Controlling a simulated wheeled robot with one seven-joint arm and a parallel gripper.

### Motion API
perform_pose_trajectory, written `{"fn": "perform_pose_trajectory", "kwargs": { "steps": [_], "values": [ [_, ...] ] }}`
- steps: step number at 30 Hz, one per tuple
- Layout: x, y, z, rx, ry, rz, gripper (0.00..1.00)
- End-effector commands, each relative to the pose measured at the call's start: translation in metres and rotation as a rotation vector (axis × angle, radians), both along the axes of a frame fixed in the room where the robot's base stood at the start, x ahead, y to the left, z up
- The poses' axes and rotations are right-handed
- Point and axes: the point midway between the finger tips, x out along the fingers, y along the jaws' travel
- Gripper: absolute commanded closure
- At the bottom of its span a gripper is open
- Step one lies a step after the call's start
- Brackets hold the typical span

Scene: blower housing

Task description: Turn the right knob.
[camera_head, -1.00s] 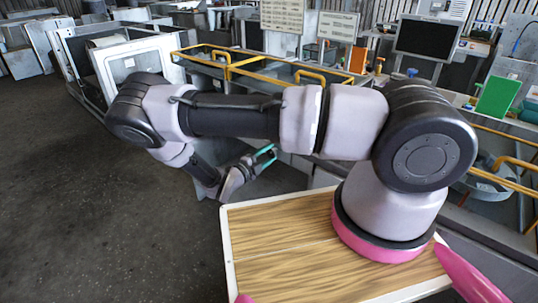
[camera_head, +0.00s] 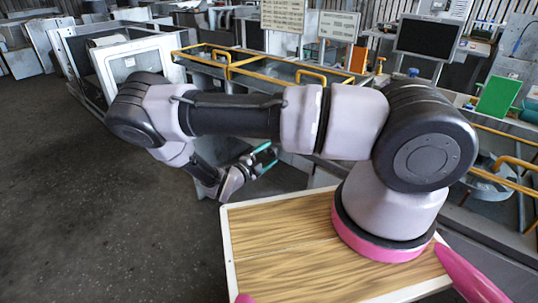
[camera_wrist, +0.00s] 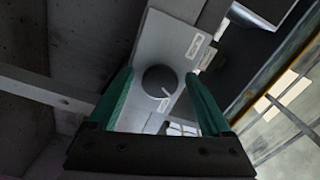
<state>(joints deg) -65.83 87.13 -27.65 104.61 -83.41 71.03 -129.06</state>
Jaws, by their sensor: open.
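A round dark grey knob (camera_wrist: 157,83) with a white pointer line shows in the wrist view, on a light grey panel (camera_wrist: 168,42) with small white labels. The pointer slants down to the right. It is the only knob I can make out; I cannot tell from the frames whether it is the right one. My gripper (camera_wrist: 160,74) is open, its two green fingers on either side of the knob in the picture, with gaps to both. Contact and depth are unclear. In the head view my gripper (camera_head: 266,156) is low beyond the table, and the knob is not visible there.
A wood-topped table (camera_head: 275,270) with a pale rim is near me. Yellow rails (camera_head: 300,76) run along the grey bench behind my gripper. A monitor (camera_head: 427,37) and green board (camera_head: 498,97) stand at the right. Open dark floor (camera_head: 70,200) lies at the left.

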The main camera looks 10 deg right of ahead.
Motion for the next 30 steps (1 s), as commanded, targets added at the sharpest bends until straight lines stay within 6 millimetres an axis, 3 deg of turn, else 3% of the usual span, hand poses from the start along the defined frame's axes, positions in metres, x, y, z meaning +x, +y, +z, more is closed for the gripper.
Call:
{"fn": "perform_pose_trajectory", "kwargs": {
  "steps": [18, 30],
  "values": [
    [-0.057, 0.08, 0.0, 0.001, 0.0, 0.003, 0.17],
    [-0.063, 0.088, 0.0, 0.001, 0.001, 0.001, 0.17]
  ]
}}
